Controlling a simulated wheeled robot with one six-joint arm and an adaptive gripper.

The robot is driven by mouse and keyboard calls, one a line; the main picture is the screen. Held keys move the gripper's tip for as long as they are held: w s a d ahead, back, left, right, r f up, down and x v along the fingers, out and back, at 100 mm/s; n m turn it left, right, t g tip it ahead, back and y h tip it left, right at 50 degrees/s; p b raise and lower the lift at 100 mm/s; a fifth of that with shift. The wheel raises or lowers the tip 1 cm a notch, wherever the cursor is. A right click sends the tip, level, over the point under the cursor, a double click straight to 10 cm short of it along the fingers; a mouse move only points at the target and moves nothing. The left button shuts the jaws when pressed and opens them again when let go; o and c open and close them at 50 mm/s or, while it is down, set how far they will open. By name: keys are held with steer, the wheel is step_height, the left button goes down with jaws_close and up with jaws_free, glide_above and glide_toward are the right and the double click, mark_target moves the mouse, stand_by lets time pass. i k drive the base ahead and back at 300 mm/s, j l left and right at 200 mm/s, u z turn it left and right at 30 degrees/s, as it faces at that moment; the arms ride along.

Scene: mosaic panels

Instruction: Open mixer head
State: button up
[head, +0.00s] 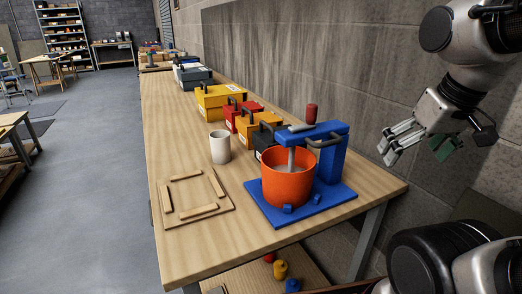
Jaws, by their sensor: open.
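The mixer (330,160) stands near the right end of the wooden bench, on a blue base plate (325,204). Its blue head (312,131) lies level over an orange bowl (288,183), with a shaft reaching down into the bowl. A dark curved handle (326,141) sits on the head's side, and a red knob (311,112) stands up behind the head. My gripper (387,151) is open and empty. It hangs in the air to the right of the mixer, apart from it.
A white cup (219,147) and a wooden frame panel (196,198) are left of the mixer. Several coloured toolboxes (219,97) line the bench behind it. A concrete wall (345,75) runs along the bench's back.

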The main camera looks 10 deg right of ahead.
mark_target(334, 128)
steer(key=k+j+u, duration=0.15)
steer(key=j, duration=0.25)
steer(key=k+j+u, duration=0.15)
steer(key=j, duration=0.2)
steer(key=k+j+u, duration=0.15)
steer(key=j, duration=0.3)
